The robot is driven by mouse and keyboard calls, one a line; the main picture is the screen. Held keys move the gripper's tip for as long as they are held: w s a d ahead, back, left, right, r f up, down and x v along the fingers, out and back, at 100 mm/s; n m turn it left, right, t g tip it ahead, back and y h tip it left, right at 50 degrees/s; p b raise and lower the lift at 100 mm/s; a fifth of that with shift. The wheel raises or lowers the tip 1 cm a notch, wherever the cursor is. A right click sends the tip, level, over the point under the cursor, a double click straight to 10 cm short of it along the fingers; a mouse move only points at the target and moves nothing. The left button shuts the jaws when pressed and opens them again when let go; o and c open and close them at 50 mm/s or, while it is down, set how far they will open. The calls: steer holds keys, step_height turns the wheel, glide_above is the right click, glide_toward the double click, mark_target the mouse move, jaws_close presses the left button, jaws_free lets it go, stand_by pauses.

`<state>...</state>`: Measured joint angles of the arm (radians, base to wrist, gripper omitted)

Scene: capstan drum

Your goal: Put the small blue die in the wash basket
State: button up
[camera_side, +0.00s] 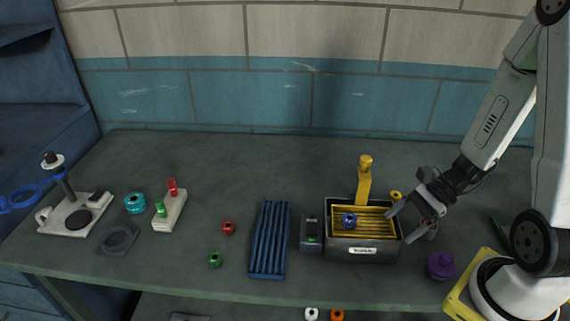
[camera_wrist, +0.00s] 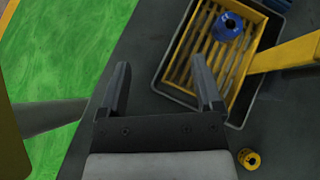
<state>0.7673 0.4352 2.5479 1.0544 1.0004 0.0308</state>
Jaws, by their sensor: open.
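The small blue die (camera_side: 349,220) is a round blue piece with a dark hole in its middle. It rests on the yellow slatted wash basket (camera_side: 372,240), inside the dark labelled tank (camera_side: 362,255). In the wrist view the blue die (camera_wrist: 228,26) lies at the upper end of the yellow basket (camera_wrist: 181,68). My gripper (camera_side: 413,221) is open and empty, at the tank's right side. In the wrist view my gripper's fingertips (camera_wrist: 160,76) are apart with nothing between them, below and left of the die.
A yellow upright handle (camera_side: 364,180) rises at the basket's back. A small yellow ring piece (camera_side: 396,196) lies behind the tank's right end. A grey box (camera_side: 311,235) and a blue ribbed rack (camera_side: 270,240) stand left. A purple knobbed piece (camera_side: 440,265) sits right.

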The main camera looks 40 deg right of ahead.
steer(key=w+a+r+n+h, duration=0.1)
steer(key=n+h, duration=0.2)
steer(key=n, duration=0.3)
steer(key=w+a+r+n+g+h, duration=0.1)
steer(key=w+n+h, duration=0.1)
steer(key=n, duration=0.5)
steer(key=w+a+r+n+h, duration=0.1)
steer(key=w+n+h, duration=0.1)
steer(key=n+h, duration=0.2)
steer(key=shift+w+r+n+h, duration=0.15)
steer(key=shift+n+h, duration=0.25)
steer(key=shift+n, duration=0.9)
steer(key=shift+w+a+r+n, duration=0.25)
steer(key=shift+w+r+n, duration=0.05)
steer(key=shift+n, duration=0.1)
